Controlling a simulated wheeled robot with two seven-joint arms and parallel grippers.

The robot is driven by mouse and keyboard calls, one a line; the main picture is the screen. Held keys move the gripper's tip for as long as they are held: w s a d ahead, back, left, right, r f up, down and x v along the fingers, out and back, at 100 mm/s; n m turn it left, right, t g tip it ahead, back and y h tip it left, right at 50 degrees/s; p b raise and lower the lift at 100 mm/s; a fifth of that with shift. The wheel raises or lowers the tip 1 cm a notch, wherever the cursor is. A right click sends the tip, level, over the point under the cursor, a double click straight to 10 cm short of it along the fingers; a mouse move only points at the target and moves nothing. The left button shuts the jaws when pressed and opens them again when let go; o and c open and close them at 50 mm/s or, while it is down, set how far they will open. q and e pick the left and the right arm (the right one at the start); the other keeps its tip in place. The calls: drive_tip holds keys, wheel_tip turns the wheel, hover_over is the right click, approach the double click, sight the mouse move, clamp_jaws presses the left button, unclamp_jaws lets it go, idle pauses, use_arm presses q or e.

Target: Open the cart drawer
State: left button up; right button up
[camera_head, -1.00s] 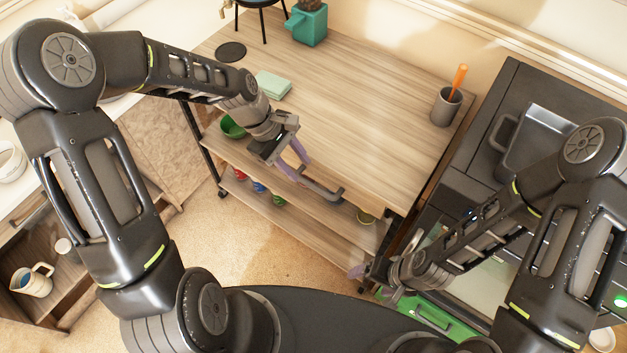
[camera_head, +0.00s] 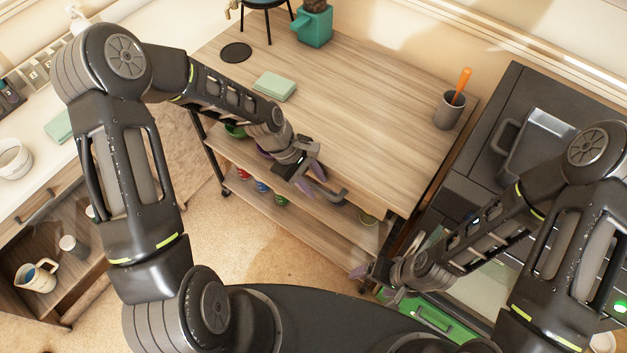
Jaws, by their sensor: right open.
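The wooden cart (camera_head: 370,120) stands in the middle with a flat top and open lower shelves. A dark drawer handle (camera_head: 341,197) sticks out at its front edge, partly hidden by my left gripper. My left gripper (camera_head: 316,182) is at the handle, its purple fingers overlapping the handle's left part. Whether they are closed around it does not show clearly. My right gripper (camera_head: 366,277) is open, low near the cart's front right corner, away from the handle, and partly hidden by its own arm.
The cart top holds a green cloth (camera_head: 275,86), a black disc (camera_head: 235,53), a teal pot (camera_head: 312,28) and a grey cup (camera_head: 448,109) with an orange-handled tool. A dark grill-like unit (camera_head: 490,120) stands close on the right. Floor (camera_head: 250,260) is free before the cart.

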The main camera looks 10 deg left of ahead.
use_arm(q)
clamp_jaws()
idle(0.3)
idle(1.1)
